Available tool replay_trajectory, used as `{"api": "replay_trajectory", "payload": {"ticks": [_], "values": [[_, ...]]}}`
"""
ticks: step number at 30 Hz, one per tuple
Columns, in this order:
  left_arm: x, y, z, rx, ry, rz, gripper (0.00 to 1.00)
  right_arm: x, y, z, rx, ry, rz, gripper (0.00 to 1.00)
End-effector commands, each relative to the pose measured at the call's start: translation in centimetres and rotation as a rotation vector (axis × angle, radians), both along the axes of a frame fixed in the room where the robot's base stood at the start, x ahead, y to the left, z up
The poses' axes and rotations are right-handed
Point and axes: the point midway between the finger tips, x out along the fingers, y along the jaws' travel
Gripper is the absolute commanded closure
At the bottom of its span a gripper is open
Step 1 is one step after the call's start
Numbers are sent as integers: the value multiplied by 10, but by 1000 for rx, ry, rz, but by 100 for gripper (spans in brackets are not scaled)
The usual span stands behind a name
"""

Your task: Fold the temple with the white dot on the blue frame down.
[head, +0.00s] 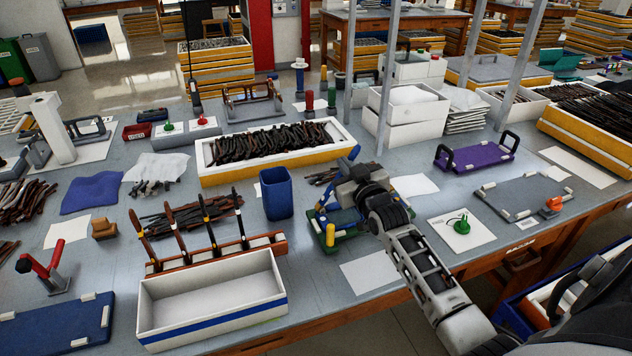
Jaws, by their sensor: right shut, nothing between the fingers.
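The blue frame (323,218) stands in a small fixture with green and yellow parts, near the middle of the bench. My right gripper (343,187) is right over it, coming in from the lower right. It is shut with nothing between its fingers, and it hides much of the frame. My left gripper is not in view.
A blue cup (277,193) stands just left of the fixture. In front of it are a rack of upright temples (262,242) and a white box with a blue stripe (212,312). A long tray of dark temples (213,173) lies behind. A green button (462,226) is at the right.

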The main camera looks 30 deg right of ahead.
Motion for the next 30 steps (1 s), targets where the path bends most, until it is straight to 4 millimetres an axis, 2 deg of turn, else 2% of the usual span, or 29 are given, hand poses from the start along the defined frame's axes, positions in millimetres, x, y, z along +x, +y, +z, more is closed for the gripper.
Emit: {"api": "replay_trajectory", "payload": {"ticks": [8, 19, 30], "values": [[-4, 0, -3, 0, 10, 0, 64, 0, -1, -1, 5, 0, 0, 100], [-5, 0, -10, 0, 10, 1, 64, -4, -18, -10, 137, -31, 0, 100], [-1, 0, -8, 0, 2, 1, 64, -5, -20, -10, 155, -36, 0, 100]]}}
